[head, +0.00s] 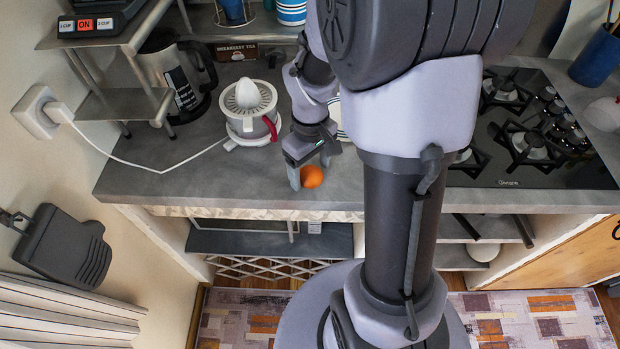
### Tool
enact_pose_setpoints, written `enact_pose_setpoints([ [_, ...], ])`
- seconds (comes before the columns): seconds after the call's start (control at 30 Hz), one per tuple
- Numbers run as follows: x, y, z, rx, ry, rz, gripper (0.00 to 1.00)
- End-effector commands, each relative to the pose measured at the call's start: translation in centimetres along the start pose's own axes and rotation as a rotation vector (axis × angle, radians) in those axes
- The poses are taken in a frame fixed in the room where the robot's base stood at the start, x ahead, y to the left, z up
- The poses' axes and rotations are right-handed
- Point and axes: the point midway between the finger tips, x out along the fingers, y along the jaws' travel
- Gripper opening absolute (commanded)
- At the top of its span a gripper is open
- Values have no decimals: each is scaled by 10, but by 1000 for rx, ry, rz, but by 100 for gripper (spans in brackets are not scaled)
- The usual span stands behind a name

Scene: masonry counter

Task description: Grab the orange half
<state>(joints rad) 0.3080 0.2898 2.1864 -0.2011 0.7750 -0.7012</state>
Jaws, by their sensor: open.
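The orange half (312,177) lies on the grey counter (150,180) near its front edge. It shows as a small round orange shape; its cut face cannot be made out. My gripper (311,174) is open and points down at the orange. One finger stands just left of the orange and the other shows behind it to the right. I cannot tell whether either finger touches it.
A white citrus juicer (248,108) with a red handle stands left of my gripper, its white cord running to a wall socket (40,112). A kettle (178,80) and metal shelf (125,104) stand further left. A gas hob (535,130) is at right.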

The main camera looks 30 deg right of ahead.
Motion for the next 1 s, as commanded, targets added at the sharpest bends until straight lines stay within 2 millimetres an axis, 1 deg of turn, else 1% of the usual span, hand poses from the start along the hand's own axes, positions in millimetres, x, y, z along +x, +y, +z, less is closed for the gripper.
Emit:
enact_pose_setpoints([
  [0.03,3,0,0,0,1,0,73],
  [0.17,0,0,0,0,1,1,73],
  [0.27,0,0,0,0,1,1,56],
  [0.4,0,0,0,0,1,1,28],
  [0.47,0,0,0,0,1,1,16],
  [0.5,0,0,0,0,1,1,8],
  [0.53,0,0,0,0,1,1,6],
  [0.83,-1,0,0,0,1,1,5],
  [0.93,-7,0,-1,0,2,1,5],
  [1.0,-16,0,-1,0,2,1,5],
])
